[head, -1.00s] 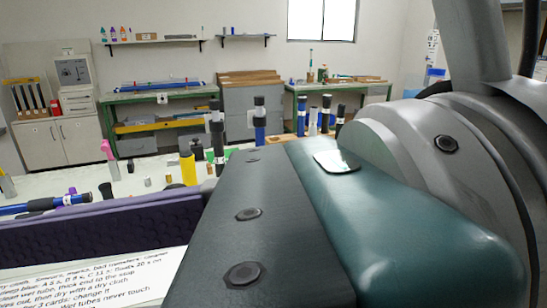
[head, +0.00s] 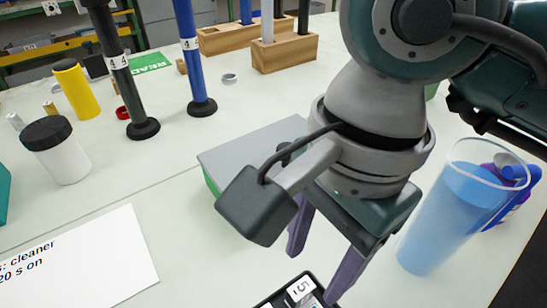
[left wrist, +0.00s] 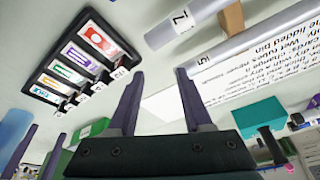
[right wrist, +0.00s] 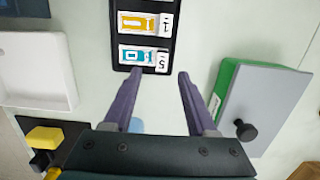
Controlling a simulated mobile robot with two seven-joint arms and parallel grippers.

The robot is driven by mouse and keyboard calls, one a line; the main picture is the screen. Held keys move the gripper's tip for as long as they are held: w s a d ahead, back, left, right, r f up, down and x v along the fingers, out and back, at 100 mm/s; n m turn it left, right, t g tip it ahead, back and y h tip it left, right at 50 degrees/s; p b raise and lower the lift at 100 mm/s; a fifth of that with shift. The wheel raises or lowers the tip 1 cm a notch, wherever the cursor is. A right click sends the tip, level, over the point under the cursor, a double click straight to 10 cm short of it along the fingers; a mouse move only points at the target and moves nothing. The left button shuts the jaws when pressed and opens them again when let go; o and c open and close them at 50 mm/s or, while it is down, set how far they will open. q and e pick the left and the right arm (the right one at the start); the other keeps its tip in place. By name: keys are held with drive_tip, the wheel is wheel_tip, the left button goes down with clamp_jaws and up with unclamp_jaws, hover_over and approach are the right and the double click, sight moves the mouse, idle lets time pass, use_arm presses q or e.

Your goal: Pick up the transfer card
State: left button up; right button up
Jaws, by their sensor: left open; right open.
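In the right wrist view a black holder (right wrist: 145,62) bears a yellow-marked card (right wrist: 146,23) and a teal-marked card (right wrist: 145,55). I cannot tell which is the transfer card. My right gripper (right wrist: 160,74) is open and empty, its fingers pointing at the teal card's end. In the head view my right gripper (head: 312,277) hangs by the holder's edge (head: 268,303). My left gripper (left wrist: 158,73) is open and empty.
A green box with a grey lid (head: 235,155) stands behind the right gripper, and a cup of blue liquid (head: 435,225) to its right. A white jar (head: 62,160), a black tube (head: 112,70), a blue tube (head: 190,65) and a printed sheet (head: 90,262) are left.

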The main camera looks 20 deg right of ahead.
sight(302, 287)
drive_tip(key=f, duration=0.3)
drive_tip(key=a+f, duration=0.1)
drive_tip(key=f, duration=0.1)
drive_tip(key=shift+s, duration=0.1)
clamp_jaws()
idle(0.4)
